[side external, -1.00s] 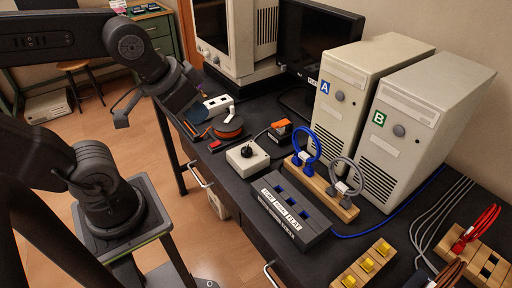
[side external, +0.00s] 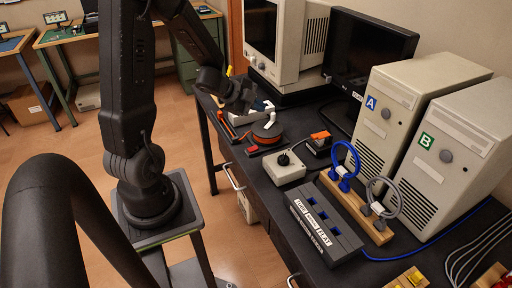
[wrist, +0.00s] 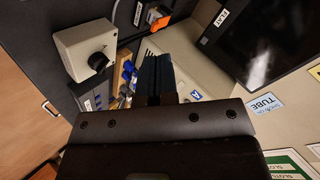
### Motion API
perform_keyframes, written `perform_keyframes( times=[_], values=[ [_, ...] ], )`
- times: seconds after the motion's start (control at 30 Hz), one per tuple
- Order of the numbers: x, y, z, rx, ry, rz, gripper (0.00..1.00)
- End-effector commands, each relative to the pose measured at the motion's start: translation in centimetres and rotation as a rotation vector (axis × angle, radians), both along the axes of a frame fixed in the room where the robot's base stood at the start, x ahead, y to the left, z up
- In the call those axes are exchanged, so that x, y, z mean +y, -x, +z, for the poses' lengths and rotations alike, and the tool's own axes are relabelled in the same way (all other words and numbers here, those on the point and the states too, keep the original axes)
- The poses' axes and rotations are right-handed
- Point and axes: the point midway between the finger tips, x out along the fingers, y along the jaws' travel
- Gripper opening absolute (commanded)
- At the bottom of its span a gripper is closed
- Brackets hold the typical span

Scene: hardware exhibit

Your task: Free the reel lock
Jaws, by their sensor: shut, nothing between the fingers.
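The reel (side external: 267,133) is an orange-brown disc lying on a dark base on the black bench, in the side view. A small red part (side external: 252,150) sits at its front left edge; I cannot tell if this is the lock. A white piece (side external: 267,114) stands just behind the reel. My gripper (side external: 246,105) is behind and to the left of the reel, and its tips are hard to make out there. In the wrist view my gripper (wrist: 155,75) shows its dark fingers together with nothing between them. The reel is not visible in the wrist view.
A cream box with a black knob (side external: 286,171) stands in front of the reel. An orange-topped block (side external: 320,141) is to its right. A monitor (side external: 365,60) and two computer towers (side external: 428,110) line the back. A red-handled item (side external: 229,124) lies near the bench's left edge.

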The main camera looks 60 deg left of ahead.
Motion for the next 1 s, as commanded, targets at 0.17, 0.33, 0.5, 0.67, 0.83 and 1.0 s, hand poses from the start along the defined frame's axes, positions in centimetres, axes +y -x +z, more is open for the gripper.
perform_keyframes(
  times=[0.17,0.33,0.5,0.67,0.83,1.0],
  values=[
    [0.1,2.0,-2.6,0.024,0.073,-0.143,0.0],
    [-0.1,2.6,-3.1,0.028,0.096,-0.189,0.0],
    [-0.1,2.6,-3.1,0.028,0.096,-0.19,0.0],
    [-0.1,2.6,-3.2,0.028,0.096,-0.189,0.0],
    [-0.1,2.4,-4.2,0.029,0.098,-0.189,0.0],
    [-0.2,2.2,-6.5,0.031,0.101,-0.186,0.0]
  ],
)
